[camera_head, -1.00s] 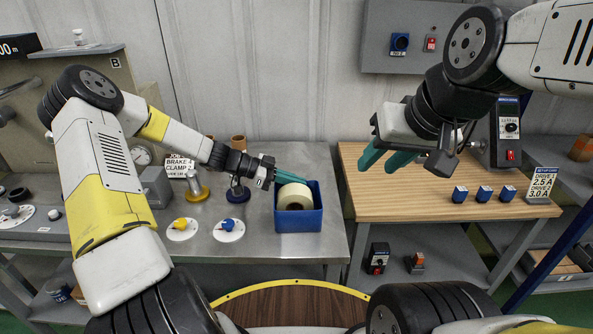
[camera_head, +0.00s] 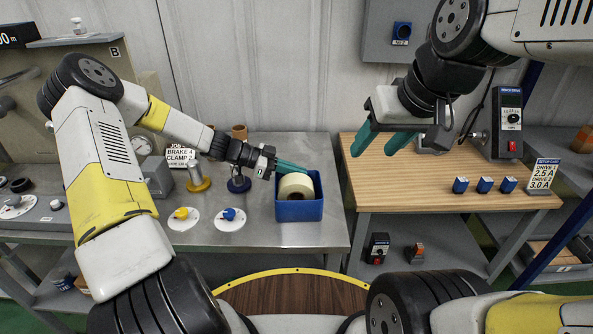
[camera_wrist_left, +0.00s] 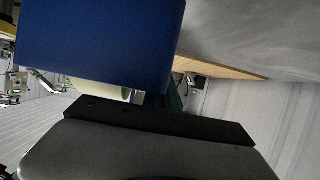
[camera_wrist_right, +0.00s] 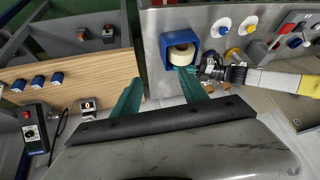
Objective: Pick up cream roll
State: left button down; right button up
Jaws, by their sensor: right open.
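The cream roll (camera_head: 296,186) sits in a blue open-topped bin (camera_head: 298,211) on the metal bench, its upper part above the front rim. It also shows in the right wrist view (camera_wrist_right: 181,55). My left gripper (camera_head: 290,167) reaches in from the left, its teal fingers at the far upper side of the roll. The bin and roll hide the fingertips, so I cannot tell their grip. In the left wrist view, the bin (camera_wrist_left: 100,40) fills the upper left, with a strip of the roll (camera_wrist_left: 103,89) below it. My right gripper (camera_head: 373,148) is open and empty, raised over the wooden table's left side.
The metal bench (camera_head: 262,233) carries a yellow knob (camera_head: 182,214), a blue knob (camera_head: 229,215) and small posts left of the bin. The wooden table (camera_head: 415,188) to the right holds several blue blocks (camera_head: 484,185) and a black control box (camera_head: 508,122). A gap separates the two surfaces.

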jog(key=w+a+f+n+g, duration=0.1)
jog(key=w+a+n+g, duration=0.15)
jog(key=w+n, duration=0.3)
jog(key=n+g+h, duration=0.2)
jog(key=n+g, duration=0.1)
jog(key=n, duration=0.8)
send_over(295, 198)
jog(key=d, duration=0.1)
jog(key=shift+m, duration=0.25)
jog(key=f, duration=1.2)
jog(key=shift+s+f, duration=0.1)
jog(key=shift+s, duration=0.1)
jog(key=shift+w+a+f, duration=0.1)
jog(key=shift+a+f, duration=0.1)
jog(key=shift+f, duration=0.15)
jog(key=f, duration=1.2)
jog(key=shift+w+a, duration=0.15)
jog(key=shift+a, duration=0.05)
grip_shut()
